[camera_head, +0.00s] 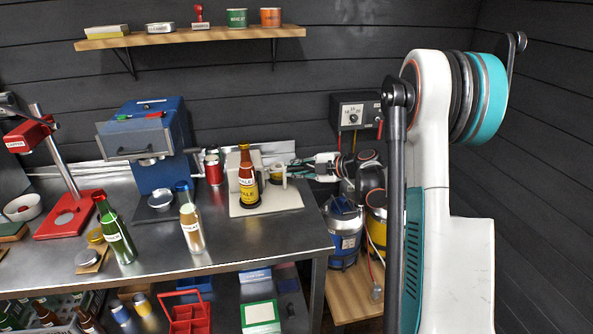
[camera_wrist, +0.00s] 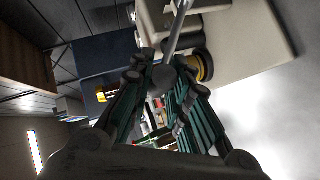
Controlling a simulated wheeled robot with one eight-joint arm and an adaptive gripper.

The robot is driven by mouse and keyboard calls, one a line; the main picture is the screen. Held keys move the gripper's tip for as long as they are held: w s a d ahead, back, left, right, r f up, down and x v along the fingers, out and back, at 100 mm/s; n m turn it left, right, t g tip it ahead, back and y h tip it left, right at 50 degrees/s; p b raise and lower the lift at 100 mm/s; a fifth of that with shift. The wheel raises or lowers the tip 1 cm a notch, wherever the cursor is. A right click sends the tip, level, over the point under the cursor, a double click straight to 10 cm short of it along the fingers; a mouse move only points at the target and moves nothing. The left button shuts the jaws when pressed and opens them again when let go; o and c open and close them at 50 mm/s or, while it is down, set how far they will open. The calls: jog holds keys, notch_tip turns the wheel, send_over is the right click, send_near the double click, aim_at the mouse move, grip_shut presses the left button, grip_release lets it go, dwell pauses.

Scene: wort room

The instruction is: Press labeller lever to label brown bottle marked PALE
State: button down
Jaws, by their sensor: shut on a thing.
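The brown bottle (camera_head: 246,172) stands upright on the cream base plate (camera_head: 285,203) of the labeller (camera_head: 233,163). My gripper (camera_head: 296,163) reaches in from the right, beside the labeller. In the wrist view my gripper (camera_wrist: 165,72) is shut on the round grey knob of the labeller lever (camera_wrist: 179,30), whose metal rod runs up out of the frame. The cream labeller body also shows there (camera_wrist: 225,45). The lever is hard to make out in the head view.
A green bottle (camera_head: 115,232) and a clear bottle (camera_head: 191,225) stand left on the steel bench (camera_head: 230,240). The bench front between the bottles and right edge is clear. A control box (camera_head: 355,112) hangs on the wall.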

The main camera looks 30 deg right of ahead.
jog(key=shift+r, duration=0.1)
jog(key=c, duration=1.5)
grip_release()
jog(key=v, duration=1.2)
